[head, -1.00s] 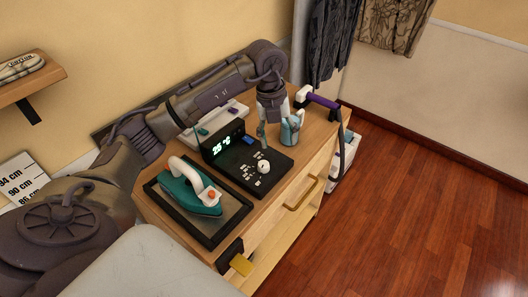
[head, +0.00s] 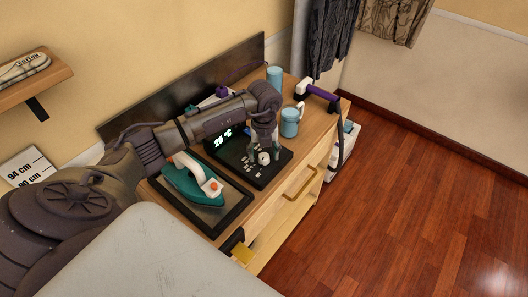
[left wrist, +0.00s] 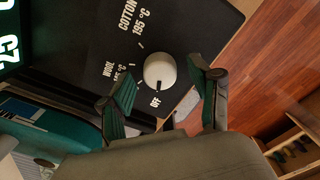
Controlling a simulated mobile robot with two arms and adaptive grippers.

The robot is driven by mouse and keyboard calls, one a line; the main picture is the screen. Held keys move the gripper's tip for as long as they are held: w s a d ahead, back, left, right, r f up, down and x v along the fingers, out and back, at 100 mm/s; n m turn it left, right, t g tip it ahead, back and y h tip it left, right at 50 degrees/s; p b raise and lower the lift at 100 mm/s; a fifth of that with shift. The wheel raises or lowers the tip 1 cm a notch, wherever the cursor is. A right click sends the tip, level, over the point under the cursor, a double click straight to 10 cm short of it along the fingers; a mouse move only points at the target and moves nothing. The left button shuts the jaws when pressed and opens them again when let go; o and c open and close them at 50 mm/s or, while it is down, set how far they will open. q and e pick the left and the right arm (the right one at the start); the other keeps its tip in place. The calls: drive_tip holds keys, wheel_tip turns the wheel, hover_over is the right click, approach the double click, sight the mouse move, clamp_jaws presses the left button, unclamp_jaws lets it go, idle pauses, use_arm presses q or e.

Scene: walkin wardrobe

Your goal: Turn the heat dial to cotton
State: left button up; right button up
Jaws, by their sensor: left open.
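The heat dial (head: 264,158) is a small round white knob on a black control panel (head: 246,176). In the left wrist view the dial (left wrist: 160,70) shows its dark pointer mark toward OFF. White print on the panel (left wrist: 88,50) reads WOOL and, farther round, COTTON 195 °C. My left gripper (head: 264,150) is open over the panel, at the dial. In the left wrist view its fingers (left wrist: 163,78) stand on either side of the dial; I cannot tell whether they touch it. The green display (head: 222,138) reads 25 °C. My right gripper is out of view.
A teal iron (head: 186,182) rests on a dark-framed pad left of the panel. A teal mug (head: 290,122) and a teal cylinder (head: 274,78) stand beyond it, near a purple-handled tool (head: 318,91). The wooden floor at right is clear.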

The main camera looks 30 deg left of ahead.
use_arm(q)
drive_tip(key=shift+f, duration=0.3)
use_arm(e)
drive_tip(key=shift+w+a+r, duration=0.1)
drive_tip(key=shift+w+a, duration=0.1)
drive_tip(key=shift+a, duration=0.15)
